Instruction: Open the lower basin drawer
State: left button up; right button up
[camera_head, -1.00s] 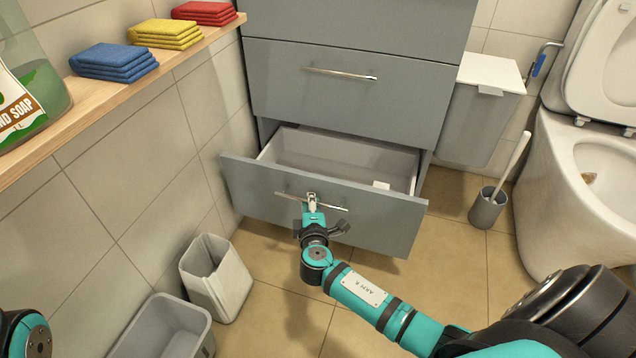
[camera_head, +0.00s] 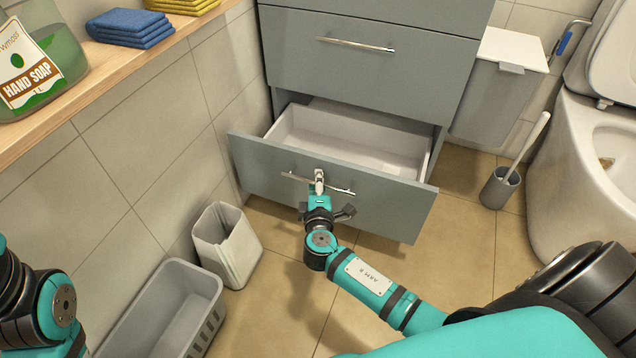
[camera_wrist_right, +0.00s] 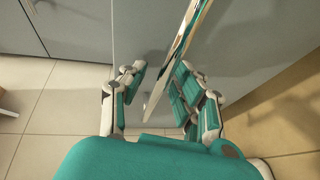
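The lower basin drawer (camera_head: 392,204) is grey and stands pulled out of the cabinet, its pale interior (camera_head: 350,143) showing empty where visible. Its metal bar handle (camera_head: 341,191) is on the front panel. My right gripper (camera_head: 319,180) is at this handle. In the right wrist view, the handle (camera_wrist_right: 188,40) runs between the fingers of my right gripper (camera_wrist_right: 160,88), closer to the right finger. A gap shows between the left finger and the bar, so the gripper looks open around it. My left arm shows at lower left, its gripper out of view.
The closed upper drawer (camera_head: 420,75) is above. A white bin (camera_head: 228,243) and a grey basket (camera_head: 165,318) stand left of the open drawer. A toilet brush holder (camera_head: 500,187) and the toilet (camera_head: 575,170) are at right. Floor (camera_head: 275,305) in front is clear.

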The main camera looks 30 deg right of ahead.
jog(key=v, duration=1.2)
dwell(0.5)
